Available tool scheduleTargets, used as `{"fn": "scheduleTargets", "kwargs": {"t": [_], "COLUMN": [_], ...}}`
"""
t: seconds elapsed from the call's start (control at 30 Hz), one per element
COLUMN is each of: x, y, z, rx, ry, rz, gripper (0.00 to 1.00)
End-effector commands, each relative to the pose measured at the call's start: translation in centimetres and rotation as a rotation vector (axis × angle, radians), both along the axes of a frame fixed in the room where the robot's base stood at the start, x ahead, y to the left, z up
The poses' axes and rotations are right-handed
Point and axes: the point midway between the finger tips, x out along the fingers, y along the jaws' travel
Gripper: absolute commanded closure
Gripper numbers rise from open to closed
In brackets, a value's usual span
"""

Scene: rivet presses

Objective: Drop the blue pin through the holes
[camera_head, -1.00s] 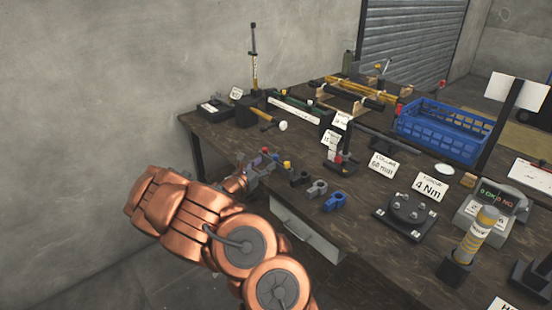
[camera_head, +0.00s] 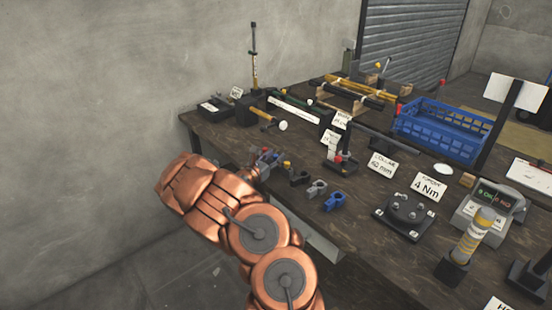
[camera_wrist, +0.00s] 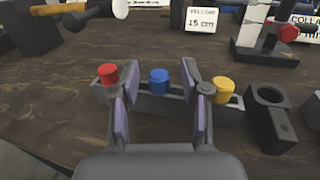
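A grey pin rack (camera_wrist: 145,103) holds a red-topped pin (camera_wrist: 108,75), a blue-topped pin (camera_wrist: 158,80) and a yellow-topped pin (camera_wrist: 223,88) in a row. My gripper (camera_wrist: 157,76) is open in the wrist view. Its two fingers stand either side of the blue pin, with a gap visible on both sides. In the head view my gripper (camera_head: 266,160) is at the rack and partly hides it. Right of the rack are a black holed fork piece (camera_head: 299,177), a grey one (camera_head: 316,188) and a blue one (camera_head: 334,200).
A press stand with a red knob (camera_head: 342,160) stands behind the fork pieces. A hammer (camera_head: 268,118) lies behind the rack. A black plate fixture (camera_head: 405,213) and a blue basket (camera_head: 440,130) are further right. The table's front edge is close to my arm.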

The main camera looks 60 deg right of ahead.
Motion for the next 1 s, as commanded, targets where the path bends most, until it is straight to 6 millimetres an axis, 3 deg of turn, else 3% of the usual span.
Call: {"fn": "scheduleTargets", "kwargs": {"t": [0.07,0.33,0.73,1.0], "x": [0.0,0.0,0.0,0.1], "y": [0.0,0.0,0.0,0.0], "z": [0.0,0.0,0.3,2.5], "rx": [0.000,0.000,0.000,-0.004], "ry": [0.000,0.000,0.000,-0.002], "rz": [0.000,0.000,0.000,0.001], "gripper": [0.65,0.93,0.94,0.94]}}
